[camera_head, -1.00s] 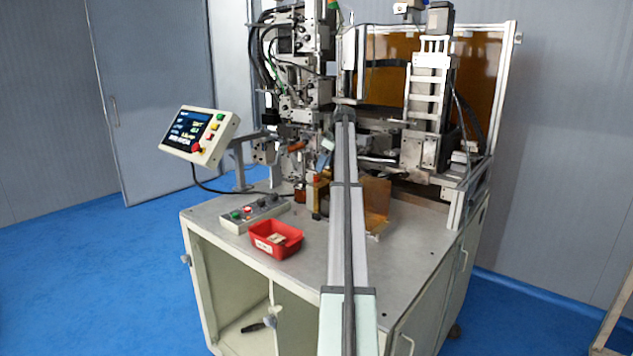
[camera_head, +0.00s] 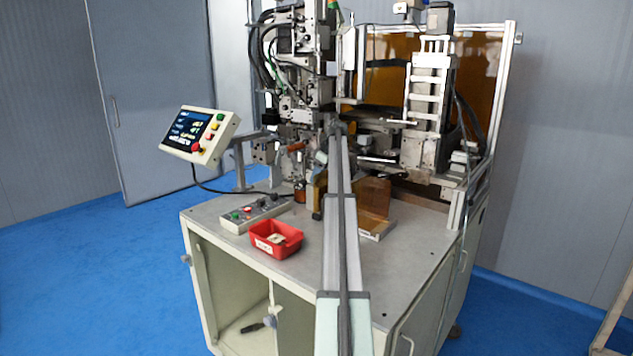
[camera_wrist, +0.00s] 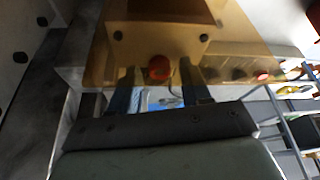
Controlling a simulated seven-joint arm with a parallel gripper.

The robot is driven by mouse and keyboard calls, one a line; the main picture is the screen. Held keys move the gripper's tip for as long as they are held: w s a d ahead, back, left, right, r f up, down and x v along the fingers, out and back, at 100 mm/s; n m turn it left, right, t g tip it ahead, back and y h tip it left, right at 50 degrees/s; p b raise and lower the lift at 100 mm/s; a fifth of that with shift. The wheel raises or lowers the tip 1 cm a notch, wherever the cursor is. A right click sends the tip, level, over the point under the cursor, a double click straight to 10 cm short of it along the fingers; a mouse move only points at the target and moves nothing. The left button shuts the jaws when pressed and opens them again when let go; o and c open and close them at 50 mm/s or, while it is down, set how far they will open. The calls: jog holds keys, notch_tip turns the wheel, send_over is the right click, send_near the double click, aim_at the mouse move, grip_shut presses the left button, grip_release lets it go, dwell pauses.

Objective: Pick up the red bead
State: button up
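My gripper (camera_wrist: 160,78) is open, with one dark finger on each side of the bead in the picture. I cannot tell whether the bead lies fully between the fingertips, and no finger visibly touches it. In the head view my gripper (camera_head: 320,160) is small and partly hidden by my arm, near the amber block at the machine's front. I cannot make out the bead there.
The coil winder (camera_head: 305,90) rises close behind my gripper. A brown plate (camera_head: 374,197) stands to the right. A red tray (camera_head: 277,250) and a button box (camera_head: 256,214) are on the tabletop to the left. The tabletop's front right (camera_head: 400,270) is clear.

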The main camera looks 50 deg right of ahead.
grip_shut()
jog(key=shift+r, duration=0.15)
notch_tip(320, 180, up, 10)
dwell(0.8)
